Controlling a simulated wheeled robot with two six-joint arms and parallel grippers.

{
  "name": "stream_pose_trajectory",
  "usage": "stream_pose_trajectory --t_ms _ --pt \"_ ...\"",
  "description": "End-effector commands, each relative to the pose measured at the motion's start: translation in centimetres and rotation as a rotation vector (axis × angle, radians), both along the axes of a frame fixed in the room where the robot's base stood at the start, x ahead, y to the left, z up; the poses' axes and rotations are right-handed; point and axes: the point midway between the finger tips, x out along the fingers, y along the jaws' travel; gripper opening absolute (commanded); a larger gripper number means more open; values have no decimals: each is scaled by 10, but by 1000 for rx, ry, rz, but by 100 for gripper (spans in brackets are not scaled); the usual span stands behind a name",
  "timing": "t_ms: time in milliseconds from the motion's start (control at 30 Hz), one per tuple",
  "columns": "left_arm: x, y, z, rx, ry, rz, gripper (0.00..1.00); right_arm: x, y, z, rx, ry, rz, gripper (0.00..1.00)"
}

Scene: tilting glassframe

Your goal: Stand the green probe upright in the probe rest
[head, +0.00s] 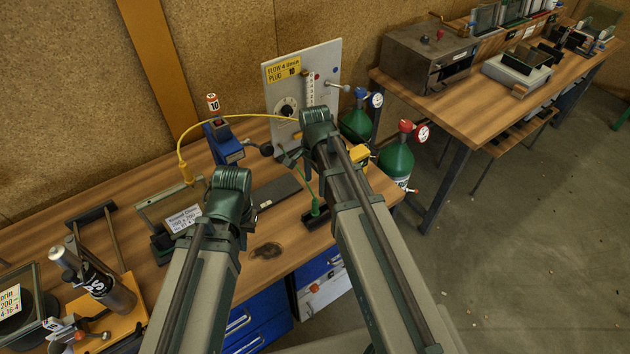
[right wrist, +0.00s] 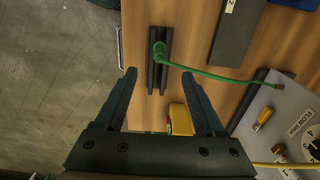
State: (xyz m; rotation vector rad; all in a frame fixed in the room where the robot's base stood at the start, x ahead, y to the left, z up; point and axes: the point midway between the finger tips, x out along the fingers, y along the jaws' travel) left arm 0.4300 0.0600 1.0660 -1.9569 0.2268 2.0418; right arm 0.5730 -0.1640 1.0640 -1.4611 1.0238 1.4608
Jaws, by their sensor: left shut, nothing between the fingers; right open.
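The green probe (right wrist: 159,50) shows in the right wrist view at a dark grooved block (right wrist: 150,78), which looks like the probe rest. Its green cable runs right towards the panel. In the head view the probe (head: 316,208) is a small green piece at the dark block (head: 312,223), partly behind my right arm. I cannot tell whether it is upright or tilted. My right gripper (right wrist: 159,75) is open and empty, its fingertips either side of the block's line, below the probe in the picture. My left gripper is hidden behind its arm in the head view.
The flow panel (head: 325,62) stands at the bench's back, green gas cylinders (head: 397,162) at its right. A yellow item (right wrist: 180,118) lies near my right finger. A dark flat bar (head: 275,190) lies left of the block. Bare wood (head: 290,250) is left of the block.

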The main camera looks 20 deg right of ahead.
Motion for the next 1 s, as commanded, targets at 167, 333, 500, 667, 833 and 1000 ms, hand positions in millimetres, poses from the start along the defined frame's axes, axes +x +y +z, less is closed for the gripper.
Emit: stream_pose_trajectory --t_ms 167,333,500,667,833,1000 --pt "0 0 7 -1 0 2 0 0 0 7 0 0 0 71" --pt "0 0 6 -1 0 2 0 0 0 6 0 0 0 71" --pt "0 0 6 0 0 2 0 0 0 6 0 0 0 71" --pt "0 0 6 0 0 2 0 0 0 6 0 0 0 71" --pt "0 0 4 0 0 2 0 -2 2 4 0 1 13 71" --pt "0 0 -13 0 0 1 0 -29 27 -13 -15 12 272 71"
